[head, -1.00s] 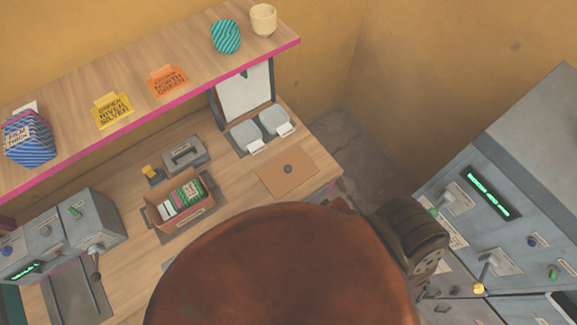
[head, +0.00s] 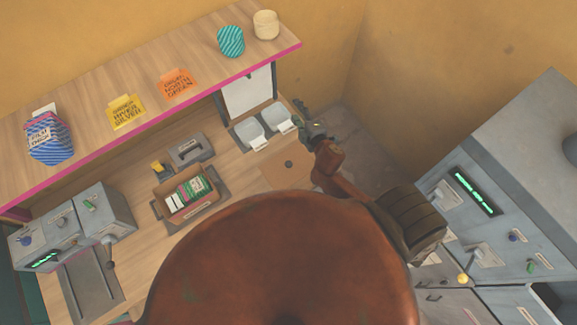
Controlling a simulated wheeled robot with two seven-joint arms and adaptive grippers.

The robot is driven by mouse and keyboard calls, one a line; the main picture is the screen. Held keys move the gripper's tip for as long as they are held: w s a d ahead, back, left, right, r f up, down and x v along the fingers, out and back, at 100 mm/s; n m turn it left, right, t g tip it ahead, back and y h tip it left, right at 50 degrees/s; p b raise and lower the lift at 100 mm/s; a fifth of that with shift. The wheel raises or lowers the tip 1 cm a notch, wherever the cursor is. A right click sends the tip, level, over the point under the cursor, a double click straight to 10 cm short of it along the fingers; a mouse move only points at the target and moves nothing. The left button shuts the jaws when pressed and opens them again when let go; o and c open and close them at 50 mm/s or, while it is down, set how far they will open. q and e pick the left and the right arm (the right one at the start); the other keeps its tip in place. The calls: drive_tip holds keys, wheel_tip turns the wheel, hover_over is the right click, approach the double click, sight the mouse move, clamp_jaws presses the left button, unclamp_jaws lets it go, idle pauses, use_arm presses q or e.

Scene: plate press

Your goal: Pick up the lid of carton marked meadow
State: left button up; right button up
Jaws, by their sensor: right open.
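I cannot read the word meadow on anything in view. Two pale grey square containers, a left one (head: 248,132) and a right one (head: 277,116), stand side by side on the counter with white tags at their fronts. Whether their tops are lids is too small to tell. An open brown carton (head: 168,209) holds several green, white and dark packets. My right gripper (head: 303,114) is open and empty just right of the right grey container, near the counter's right end. Whether it touches anything is unclear. My left gripper is not in view.
A brown board (head: 284,176) with a dark round spot lies in front of the containers. A framed white panel (head: 247,92) stands behind them. The shelf (head: 205,60) overhangs the counter's back. Grey machines stand left (head: 103,208) and right (head: 520,150).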

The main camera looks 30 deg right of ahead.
drive_tip(key=w+a+r+n+t+y, duration=0.2)
drive_tip(key=w+a+r+n+y, duration=0.15)
drive_tip(key=a+r+n, duration=0.25)
drive_tip(key=a+r+n+g+y+p, duration=0.1)
drive_tip(key=a+n+g+y, duration=0.1)
drive_tip(key=a+n+y, duration=0.7)
drive_tip(key=n+g+h, duration=0.6)
drive_tip(key=n+g, duration=0.7)
drive_tip(key=n, duration=0.8)
approach(289, 163)
drive_tip(key=x, duration=0.3)
drive_tip(key=shift+h, duration=0.25)
drive_tip(key=b+x, duration=0.1)
drive_tip(key=x, duration=0.2)
drive_tip(key=b+x, duration=0.1)
drive_tip(key=x, duration=0.1)
drive_tip(key=shift+a+f, duration=0.25)
drive_tip(key=shift+a, duration=0.1)
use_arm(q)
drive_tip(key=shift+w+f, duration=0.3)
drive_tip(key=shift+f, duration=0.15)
